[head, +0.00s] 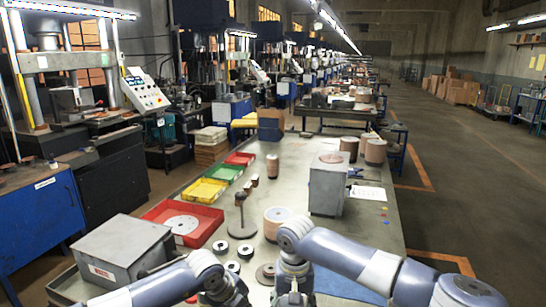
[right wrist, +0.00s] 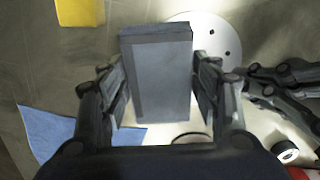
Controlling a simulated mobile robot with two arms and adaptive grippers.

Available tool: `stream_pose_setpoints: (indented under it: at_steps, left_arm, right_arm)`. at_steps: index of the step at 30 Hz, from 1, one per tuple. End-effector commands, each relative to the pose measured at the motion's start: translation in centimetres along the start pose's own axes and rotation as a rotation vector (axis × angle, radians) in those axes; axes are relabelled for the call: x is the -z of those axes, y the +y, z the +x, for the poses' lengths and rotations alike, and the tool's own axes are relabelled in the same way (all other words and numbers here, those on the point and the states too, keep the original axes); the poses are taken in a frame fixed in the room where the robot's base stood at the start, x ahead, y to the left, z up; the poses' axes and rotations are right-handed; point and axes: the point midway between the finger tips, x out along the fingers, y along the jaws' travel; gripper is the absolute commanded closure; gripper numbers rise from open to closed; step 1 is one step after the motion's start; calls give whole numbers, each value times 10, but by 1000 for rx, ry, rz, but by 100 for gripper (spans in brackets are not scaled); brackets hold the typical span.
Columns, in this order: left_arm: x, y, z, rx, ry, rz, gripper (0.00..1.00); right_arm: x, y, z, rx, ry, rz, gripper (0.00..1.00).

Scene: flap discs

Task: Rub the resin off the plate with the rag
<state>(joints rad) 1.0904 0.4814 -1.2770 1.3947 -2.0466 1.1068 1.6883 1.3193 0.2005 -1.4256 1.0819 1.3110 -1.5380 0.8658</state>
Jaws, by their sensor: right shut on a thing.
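My right gripper (right wrist: 160,85) is shut on a grey rectangular block (right wrist: 160,80), one finger on each side of it. In the head view the right gripper (head: 292,297) is at the bottom edge and its block is not clear. A pale round plate with small holes (right wrist: 222,35) lies beyond the block in the right wrist view, partly hidden by it. A blue cloth (right wrist: 45,130), perhaps the rag, lies flat, apart from the gripper; it also shows in the head view (head: 340,284). My left gripper (right wrist: 245,85) is beside the plate; its grip is unclear. I cannot make out resin.
A red tray (head: 160,211) with a holed disc, a yellow tray (head: 203,190) and a green tray (head: 225,172) line the table's left side. A grey box (head: 125,250), a grey block-shaped stand (head: 328,188) and a copper-coloured cylinder (head: 275,224) stand around my arms.

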Motion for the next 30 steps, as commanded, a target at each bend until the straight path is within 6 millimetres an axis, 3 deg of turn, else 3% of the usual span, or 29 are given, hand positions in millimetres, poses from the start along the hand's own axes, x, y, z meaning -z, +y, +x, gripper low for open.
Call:
stream_pose_setpoints:
  at_steps: [30]
  left_arm:
    - [0, 2, 5, 0, 0, 0, 100]
  right_arm:
    - [2, -1, 0, 0, 0, 1, 61]
